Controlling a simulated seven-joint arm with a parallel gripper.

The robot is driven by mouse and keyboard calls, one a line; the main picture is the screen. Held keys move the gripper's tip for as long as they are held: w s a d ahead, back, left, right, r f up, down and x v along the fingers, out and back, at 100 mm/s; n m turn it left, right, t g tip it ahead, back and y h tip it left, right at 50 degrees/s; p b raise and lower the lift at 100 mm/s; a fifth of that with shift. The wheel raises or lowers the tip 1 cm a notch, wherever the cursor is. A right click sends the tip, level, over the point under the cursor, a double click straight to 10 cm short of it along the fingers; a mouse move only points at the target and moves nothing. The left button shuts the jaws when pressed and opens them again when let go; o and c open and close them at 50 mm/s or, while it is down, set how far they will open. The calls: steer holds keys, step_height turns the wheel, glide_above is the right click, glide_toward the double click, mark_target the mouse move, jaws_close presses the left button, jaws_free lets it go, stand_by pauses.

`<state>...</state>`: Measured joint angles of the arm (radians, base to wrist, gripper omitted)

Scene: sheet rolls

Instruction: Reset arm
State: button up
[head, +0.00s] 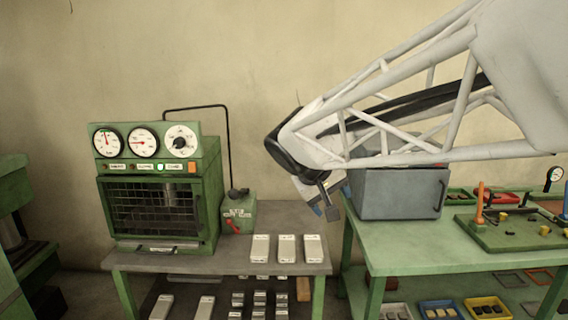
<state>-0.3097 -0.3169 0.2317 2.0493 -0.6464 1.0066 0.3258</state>
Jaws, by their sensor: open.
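My arm reaches in from the upper right in the head view. My gripper (328,206) hangs below the dark wrist joint, pointing down, in front of the gap between the two tables. It looks small and partly hidden by the arm, but its jaws are open with nothing seen between them. It is above table height, just left of the grey box (400,194). I cannot tell whether it touches the box.
A green machine with gauges (160,190) stands on the left table (225,262), beside a small green unit (238,212). Three pale blocks (286,248) stand at that table's front right. The green right table (400,245) holds the grey box and a green tray (515,232).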

steer(key=s+d+f+m+y, duration=0.1)
steer(key=s+d+f, duration=0.2)
steer(key=s, duration=0.5)
steer(key=s+d+f+m+g+y, duration=0.1)
steer(key=s+f, duration=0.3)
steer(key=s, duration=0.5)
steer(key=s+d+f+m+g+y, duration=0.1)
steer(key=s+d+f+y, duration=0.2)
steer(key=s, duration=0.5)
steer(key=shift+s+d+f+m, duration=0.3)
steer(key=shift+s+d, duration=0.1)
steer(key=shift+d, duration=0.4)
steer(key=shift+c, duration=0.3)
